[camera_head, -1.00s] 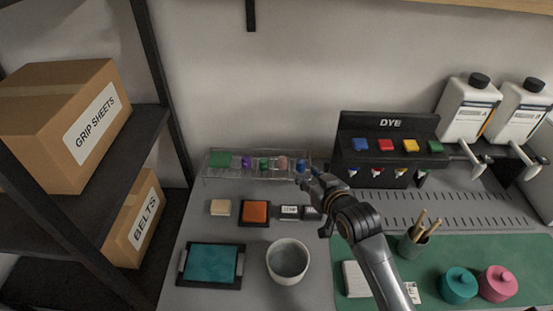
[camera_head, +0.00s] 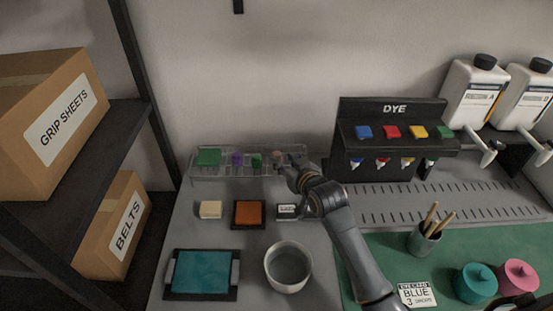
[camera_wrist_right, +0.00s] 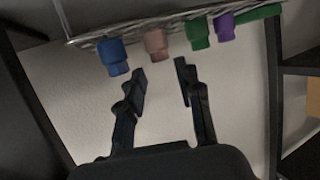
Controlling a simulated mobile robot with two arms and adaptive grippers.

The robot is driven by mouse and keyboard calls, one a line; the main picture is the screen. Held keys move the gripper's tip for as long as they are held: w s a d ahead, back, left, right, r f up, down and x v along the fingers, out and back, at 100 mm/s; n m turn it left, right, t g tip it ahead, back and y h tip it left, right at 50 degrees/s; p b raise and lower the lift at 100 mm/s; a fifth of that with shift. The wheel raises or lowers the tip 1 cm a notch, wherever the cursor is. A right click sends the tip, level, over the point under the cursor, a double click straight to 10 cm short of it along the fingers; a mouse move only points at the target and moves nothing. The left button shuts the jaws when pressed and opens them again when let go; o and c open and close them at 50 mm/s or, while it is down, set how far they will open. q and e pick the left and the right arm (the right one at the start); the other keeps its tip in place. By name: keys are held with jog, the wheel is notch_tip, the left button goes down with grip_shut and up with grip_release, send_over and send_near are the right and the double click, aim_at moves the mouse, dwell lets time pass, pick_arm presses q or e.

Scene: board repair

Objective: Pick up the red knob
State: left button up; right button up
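Small knobs sit in a row on a clear wire rack at the back of the bench. A dull pinkish-red knob (camera_head: 277,157) is the only reddish one; it also shows in the right wrist view (camera_wrist_right: 157,44). My right gripper (camera_head: 290,167) is beside it at the rack's right end. In the right wrist view my right gripper (camera_wrist_right: 159,68) is open and empty, with the pinkish knob just beyond and between its fingertips. A blue knob (camera_wrist_right: 114,57) is to one side, and a green knob (camera_wrist_right: 198,33) to the other. My left gripper is not in view.
The rack (camera_head: 215,175) also holds a purple knob (camera_head: 238,159) and a green block (camera_head: 208,157). A bowl (camera_head: 288,268), an orange pad (camera_head: 249,214) and a teal tray (camera_head: 235,270) lie in front. The DYE stand (camera_head: 345,135) is to the right.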

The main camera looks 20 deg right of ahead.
aim_at(278, 154)
jog(key=shift+x, duration=3.3)
jog(key=shift+a+r, duration=0.1)
jog(key=shift+r, duration=0.05)
grip_shut()
